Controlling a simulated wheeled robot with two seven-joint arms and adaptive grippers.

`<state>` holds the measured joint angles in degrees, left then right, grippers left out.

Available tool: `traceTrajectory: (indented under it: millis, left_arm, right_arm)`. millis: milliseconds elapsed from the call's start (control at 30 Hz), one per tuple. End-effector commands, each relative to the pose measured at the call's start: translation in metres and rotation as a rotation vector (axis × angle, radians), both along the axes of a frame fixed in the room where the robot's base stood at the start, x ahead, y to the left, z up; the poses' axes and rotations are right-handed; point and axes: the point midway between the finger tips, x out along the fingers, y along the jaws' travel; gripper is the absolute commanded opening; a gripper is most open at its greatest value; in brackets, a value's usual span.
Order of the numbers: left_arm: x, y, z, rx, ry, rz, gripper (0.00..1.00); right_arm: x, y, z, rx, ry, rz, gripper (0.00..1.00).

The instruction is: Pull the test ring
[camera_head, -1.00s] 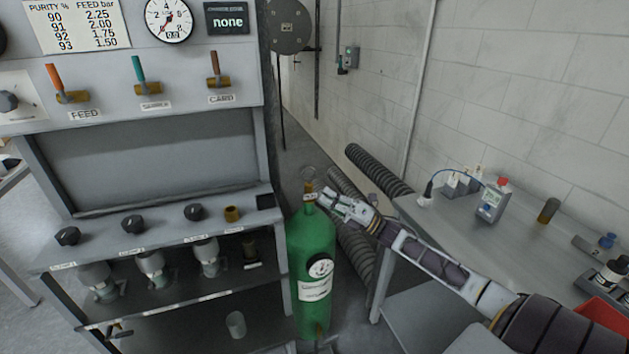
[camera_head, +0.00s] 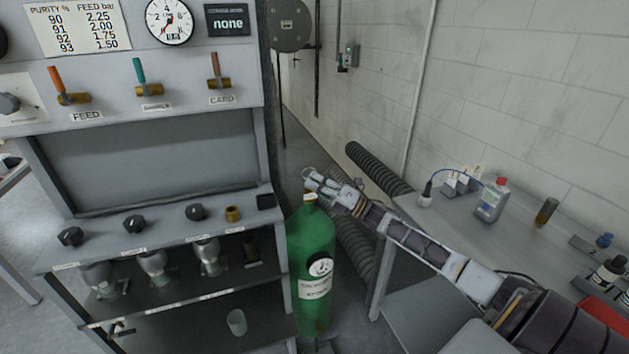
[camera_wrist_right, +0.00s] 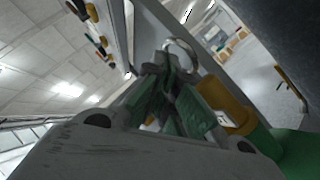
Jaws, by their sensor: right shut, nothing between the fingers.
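The test ring (camera_head: 309,169), a thin pale metal loop, stands above the brass top of a green gas cylinder (camera_head: 313,245) in the head view. In the wrist view the ring (camera_wrist_right: 183,40) shows just beyond my fingertips, with the yellow brass fitting (camera_wrist_right: 225,103) to the right and below it. My right gripper (camera_head: 313,182) reaches in from the right over the cylinder top. Its green-padded fingers (camera_wrist_right: 168,66) are together and empty. The tips appear close beside the ring; I cannot tell whether they touch it. My left gripper is out of view.
The grey washer panel (camera_head: 150,165) with valves and knobs stands left of the cylinder. A grey bench (camera_head: 470,225) with a bottle (camera_head: 492,200) lies right, under my arm. Ribbed hoses (camera_head: 378,168) run behind the cylinder.

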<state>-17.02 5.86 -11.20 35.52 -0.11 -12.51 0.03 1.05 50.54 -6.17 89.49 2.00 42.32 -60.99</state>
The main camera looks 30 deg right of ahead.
Motion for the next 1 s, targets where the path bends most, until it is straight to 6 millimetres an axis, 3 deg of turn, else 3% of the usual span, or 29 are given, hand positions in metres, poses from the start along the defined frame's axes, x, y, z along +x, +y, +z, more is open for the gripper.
traceTrajectory:
  millis: [567, 800, 1000]
  left_arm:
    - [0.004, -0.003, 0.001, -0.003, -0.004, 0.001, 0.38]
    - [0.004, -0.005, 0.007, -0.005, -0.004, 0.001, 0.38]
    - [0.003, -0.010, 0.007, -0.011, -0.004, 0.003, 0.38]
  right_arm:
    - [0.004, -0.001, 0.003, 0.000, 0.000, 0.000, 0.00]
    - [0.004, -0.001, 0.020, -0.001, 0.000, -0.002, 0.00]
    - [0.004, -0.001, 0.021, 0.000, -0.001, -0.001, 0.00]
